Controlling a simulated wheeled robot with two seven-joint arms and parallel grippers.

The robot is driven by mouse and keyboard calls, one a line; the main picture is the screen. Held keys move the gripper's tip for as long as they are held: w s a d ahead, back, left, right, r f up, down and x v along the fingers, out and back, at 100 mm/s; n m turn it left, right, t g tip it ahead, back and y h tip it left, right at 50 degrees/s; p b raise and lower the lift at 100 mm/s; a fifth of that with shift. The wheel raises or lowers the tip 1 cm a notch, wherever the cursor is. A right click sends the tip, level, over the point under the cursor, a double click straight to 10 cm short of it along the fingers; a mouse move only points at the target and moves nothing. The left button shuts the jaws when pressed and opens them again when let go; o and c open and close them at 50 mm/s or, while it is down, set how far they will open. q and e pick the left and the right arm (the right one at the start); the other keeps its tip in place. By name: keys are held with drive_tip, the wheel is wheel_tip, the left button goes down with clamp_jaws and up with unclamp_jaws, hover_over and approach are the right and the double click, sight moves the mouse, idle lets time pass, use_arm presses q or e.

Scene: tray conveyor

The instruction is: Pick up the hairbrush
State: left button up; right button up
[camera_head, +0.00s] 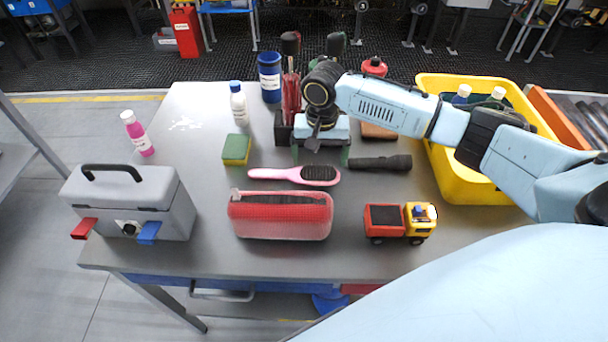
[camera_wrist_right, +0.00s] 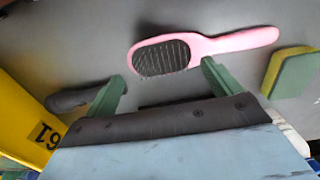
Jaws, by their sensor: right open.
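The hairbrush (camera_head: 297,175) is pink with a dark bristle pad. It lies on the grey table with its handle to the left and bristles up. My right gripper (camera_head: 320,160) is open and empty above the table, just behind the brush head in the head view. In the right wrist view, the hairbrush (camera_wrist_right: 200,50) lies beyond the two green fingertips of my right gripper (camera_wrist_right: 162,75), its bristle pad roughly between them. The fingers do not appear to touch it. My left gripper is not in view.
A black flashlight (camera_head: 380,163) lies right of the brush and a green-yellow sponge (camera_head: 236,149) lies left. A red case (camera_head: 280,216) and toy truck (camera_head: 399,222) stand in front. A yellow crate (camera_head: 470,190), grey toolbox (camera_head: 130,200) and blue can (camera_head: 269,77) are around.

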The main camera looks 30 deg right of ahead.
sight(318, 168)
wheel_tip(318, 168, down, 3)
drive_tip(key=shift+w+f, duration=0.15)
drive_tip(key=shift+f, duration=0.05)
drive_tip(key=c, duration=1.1)
drive_tip(key=shift+r, duration=0.1)
